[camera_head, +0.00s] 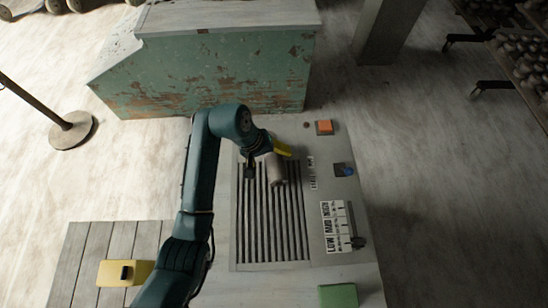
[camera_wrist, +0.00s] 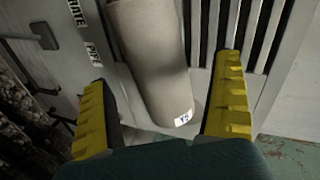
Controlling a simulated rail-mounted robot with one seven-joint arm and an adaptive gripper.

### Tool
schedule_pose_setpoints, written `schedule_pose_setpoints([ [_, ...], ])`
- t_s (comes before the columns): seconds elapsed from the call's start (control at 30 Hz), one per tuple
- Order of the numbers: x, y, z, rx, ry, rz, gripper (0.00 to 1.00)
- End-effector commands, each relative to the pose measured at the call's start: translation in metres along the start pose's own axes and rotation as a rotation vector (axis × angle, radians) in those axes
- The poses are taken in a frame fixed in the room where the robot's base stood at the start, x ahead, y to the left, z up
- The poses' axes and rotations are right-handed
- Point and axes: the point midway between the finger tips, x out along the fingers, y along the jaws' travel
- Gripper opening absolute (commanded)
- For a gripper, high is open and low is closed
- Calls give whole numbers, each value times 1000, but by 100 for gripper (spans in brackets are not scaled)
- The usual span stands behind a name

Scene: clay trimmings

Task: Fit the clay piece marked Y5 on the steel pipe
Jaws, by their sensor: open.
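The clay piece marked Y5 (camera_wrist: 155,60) is a pale grey-beige cylinder with a small white "Y5" label near its lower end in the wrist view. In the head view the clay piece (camera_head: 278,172) is at the upper part of the slotted grate. My gripper (camera_head: 268,157) is at the clay piece. In the wrist view my gripper's yellow ridged fingers (camera_wrist: 160,80) are open, one on each side of the cylinder, with gaps between. I cannot make out the steel pipe in either view; a label reading "PIPE" shows beside the grate.
The grate (camera_head: 250,225) has long dark slots. A green pad (camera_head: 338,295) is in front. A worn green cabinet (camera_head: 215,75) stands behind.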

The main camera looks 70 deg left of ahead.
Motion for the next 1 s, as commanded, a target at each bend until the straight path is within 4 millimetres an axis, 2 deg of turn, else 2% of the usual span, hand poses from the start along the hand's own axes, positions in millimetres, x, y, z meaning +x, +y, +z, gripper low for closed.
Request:
schedule_pose_setpoints([
  [0.03,13,2,3,2,-4,-2,95],
  [0.13,26,1,2,0,-1,-1,95],
  [0.4,29,1,1,-1,0,-1,94],
  [0.77,28,1,2,-1,0,-1,25],
  [0.8,27,2,1,1,3,2,22],
  [1.0,26,3,1,1,3,2,21],
])
